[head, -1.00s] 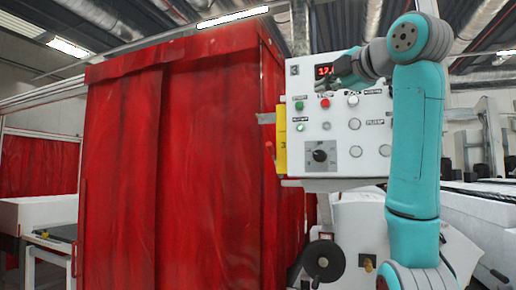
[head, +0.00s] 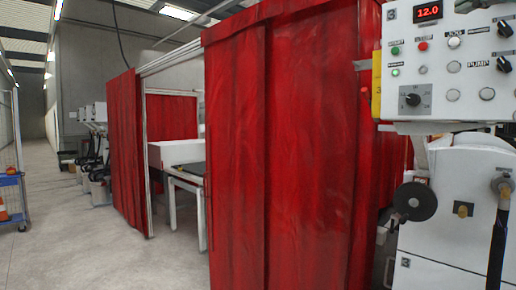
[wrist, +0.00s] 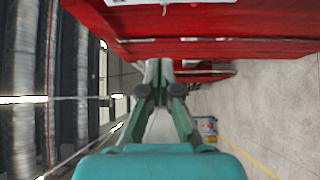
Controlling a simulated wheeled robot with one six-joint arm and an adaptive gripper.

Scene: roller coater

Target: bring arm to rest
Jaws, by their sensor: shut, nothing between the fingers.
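My gripper (wrist: 160,78) shows in the wrist view, its two green-and-grey fingers closed together and empty, beyond a teal arm part in the foreground. It is apart from everything around it, with red curtain along the top of that view. My arm is not visible in the head view now.
A red curtain enclosure (head: 290,150) fills the middle of the head view. A white machine (head: 450,240) stands below the panel. A blue cart (head: 11,200) is at the far left. The grey floor (head: 70,240) between cart and curtains is clear.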

